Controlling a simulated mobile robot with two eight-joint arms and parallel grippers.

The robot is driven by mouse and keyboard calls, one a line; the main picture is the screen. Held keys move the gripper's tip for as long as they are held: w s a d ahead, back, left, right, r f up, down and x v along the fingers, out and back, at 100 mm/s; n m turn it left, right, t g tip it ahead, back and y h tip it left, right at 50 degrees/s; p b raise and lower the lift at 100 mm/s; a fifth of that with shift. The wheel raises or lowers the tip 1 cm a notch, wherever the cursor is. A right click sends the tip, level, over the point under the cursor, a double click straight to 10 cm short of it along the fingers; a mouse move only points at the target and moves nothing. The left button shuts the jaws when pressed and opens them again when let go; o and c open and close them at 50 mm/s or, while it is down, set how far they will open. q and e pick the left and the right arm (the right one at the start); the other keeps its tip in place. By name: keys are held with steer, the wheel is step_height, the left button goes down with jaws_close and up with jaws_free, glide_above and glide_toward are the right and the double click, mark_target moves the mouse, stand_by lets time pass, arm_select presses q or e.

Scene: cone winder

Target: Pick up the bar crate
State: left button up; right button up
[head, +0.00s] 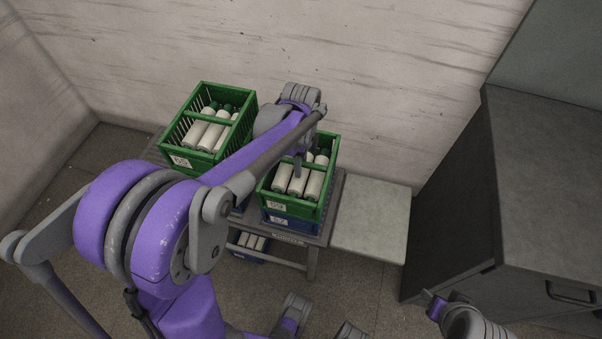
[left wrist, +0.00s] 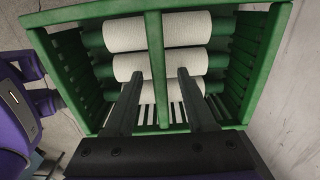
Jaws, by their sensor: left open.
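A green bar crate (head: 265,196) with a numbered white label holds several white cones and has a bar across its top. It stands on a blue crate (head: 290,222) on a low stand. My left gripper (head: 297,170) points down over the green crate. In the left wrist view, the open fingers (left wrist: 161,85) lie on either side of the crate's bar (left wrist: 155,60), with gaps visible between them and the bar. How deep the fingertips reach is hard to tell. My left arm hides part of the crate's back.
Another green crate (head: 165,146) with cones stands to the left on the same stand (head: 322,222). A blue crate (head: 246,258) sits below. A pale, bare panel (head: 371,215) lies to the right, beside a dark cabinet (head: 545,180). A wall rises behind.

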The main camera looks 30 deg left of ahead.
arm_select(q)
steer(key=shift+f, duration=0.4)
steer(key=shift+c, duration=0.3)
jaws_close()
steer(key=shift+r, duration=0.1)
stand_by(0.8)
